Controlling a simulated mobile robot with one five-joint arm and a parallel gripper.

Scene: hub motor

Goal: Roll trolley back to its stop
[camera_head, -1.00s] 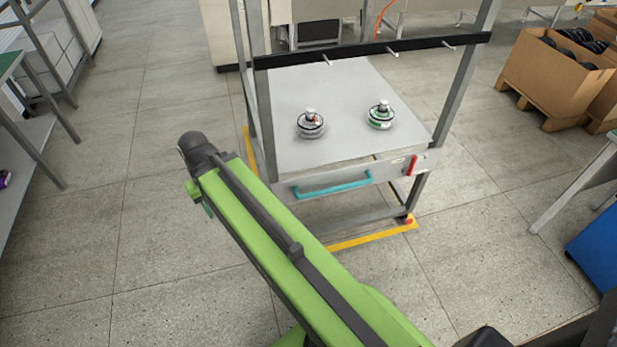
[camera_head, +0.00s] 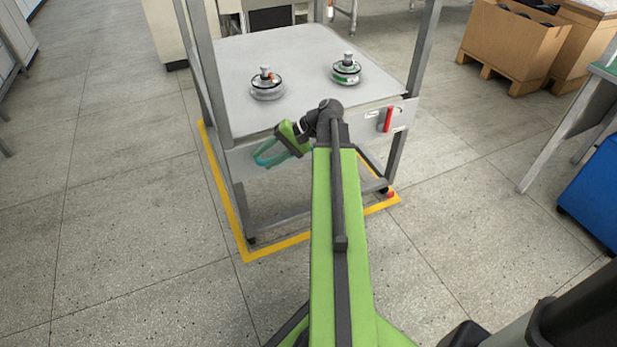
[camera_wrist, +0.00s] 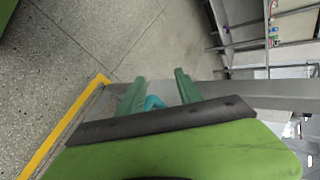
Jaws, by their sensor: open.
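The grey trolley (camera_head: 315,45) stands in the middle of the head view, within yellow floor tape. Its teal handle (camera_head: 264,158) is on the front panel, partly hidden by my arm. My gripper shows in the head view as a green body at the handle; its fingertips are hard to make out there. In the wrist view my gripper (camera_wrist: 160,84) is open, with two dark green fingers apart. Part of the teal handle (camera_wrist: 153,102) shows between them; I cannot tell if they touch it. A red lever (camera_head: 388,119) is at the right of the front panel.
Two hub motors (camera_head: 267,86) (camera_head: 346,71) stand on the trolley top. Yellow tape (camera_head: 270,248) edges the floor bay, with a small red piece (camera_head: 390,194) at its front right corner. Cardboard boxes (camera_head: 512,45) stand at the back right. Floor at left is clear.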

